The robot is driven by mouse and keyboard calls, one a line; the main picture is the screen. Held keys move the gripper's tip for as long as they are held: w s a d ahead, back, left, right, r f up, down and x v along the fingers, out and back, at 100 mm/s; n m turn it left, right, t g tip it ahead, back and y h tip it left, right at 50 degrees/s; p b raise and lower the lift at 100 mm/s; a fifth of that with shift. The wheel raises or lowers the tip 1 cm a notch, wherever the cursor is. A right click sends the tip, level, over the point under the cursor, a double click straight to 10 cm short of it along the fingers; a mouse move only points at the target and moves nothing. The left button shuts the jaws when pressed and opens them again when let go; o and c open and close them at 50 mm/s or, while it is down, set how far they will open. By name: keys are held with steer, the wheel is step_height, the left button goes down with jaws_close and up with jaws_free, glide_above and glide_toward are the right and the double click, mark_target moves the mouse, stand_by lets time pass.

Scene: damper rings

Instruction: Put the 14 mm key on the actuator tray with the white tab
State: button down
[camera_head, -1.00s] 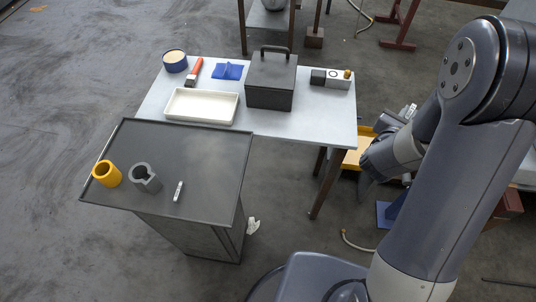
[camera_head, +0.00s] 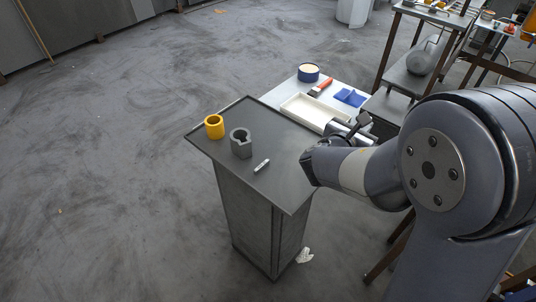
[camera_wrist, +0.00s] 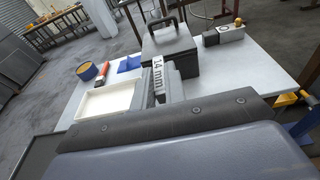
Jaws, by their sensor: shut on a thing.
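My gripper (camera_wrist: 165,88) is shut on the 14 mm key (camera_wrist: 157,76), whose pale face reads "14 mm" in the wrist view. In the head view my gripper (camera_head: 350,130) is beside the white tray, right of the dark cart, and the key cannot be made out clearly. The dark rimmed cart top (camera_head: 285,185) carries a yellow ring (camera_head: 214,127), a grey notched ring (camera_head: 241,143) and a small white-and-dark piece (camera_head: 262,166). I cannot tell which surface is the actuator tray or whether that piece is its white tab.
A pale table holds an empty white tray (camera_wrist: 103,103), a dark lidded box (camera_wrist: 172,45), a blue cloth (camera_wrist: 130,64), a red-handled brush (camera_wrist: 102,78), a round blue tin (camera_wrist: 88,71) and a grey-black block (camera_wrist: 222,35). The cart's front right is clear.

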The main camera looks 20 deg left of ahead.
steer(key=s+a+f+b, duration=0.3)
steer(key=s+a+b, duration=0.2)
steer(key=a, duration=0.5)
steer(key=b, duration=0.4)
glide_above(280, 187)
steer(key=f, duration=0.2)
steer(key=shift+g, duration=0.4)
step_height(280, 187, down, 9)
steer(key=shift+f+b, duration=0.2)
steer(key=shift+b, duration=0.8)
steer(key=shift+f, duration=0.15)
steer(key=c, duration=1.5)
jaws_free()
steer(key=shift+o, duration=0.2)
steer(key=p+v, duration=0.1)
steer(key=v, duration=1.1)
